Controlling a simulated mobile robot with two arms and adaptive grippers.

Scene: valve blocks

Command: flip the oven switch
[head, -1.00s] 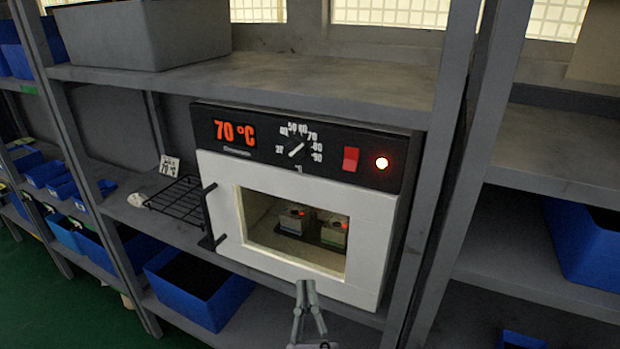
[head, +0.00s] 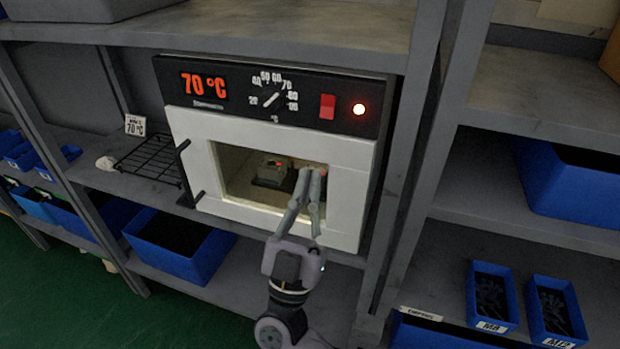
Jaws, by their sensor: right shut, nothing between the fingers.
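The oven (head: 190,135) stands on a grey shelf, with a white front and a black control panel on top. Its display reads 70 °C. The red oven switch (head: 327,106) sits on the right part of the panel, beside a glowing round lamp (head: 359,109). A dial (head: 270,99) is left of the switch. Valve blocks (head: 271,170) show behind the oven window; one is partly hidden by my gripper. My right gripper (head: 313,172) is shut and empty, pointing up in front of the window, below the switch. My left gripper is not in view.
A wire rack (head: 150,157) and a 70 °C sign (head: 135,125) are left of the oven. The black door handle (head: 186,172) sticks out. A shelf post (head: 415,150) stands right of the oven. Blue bins (head: 182,247) sit on lower shelves.

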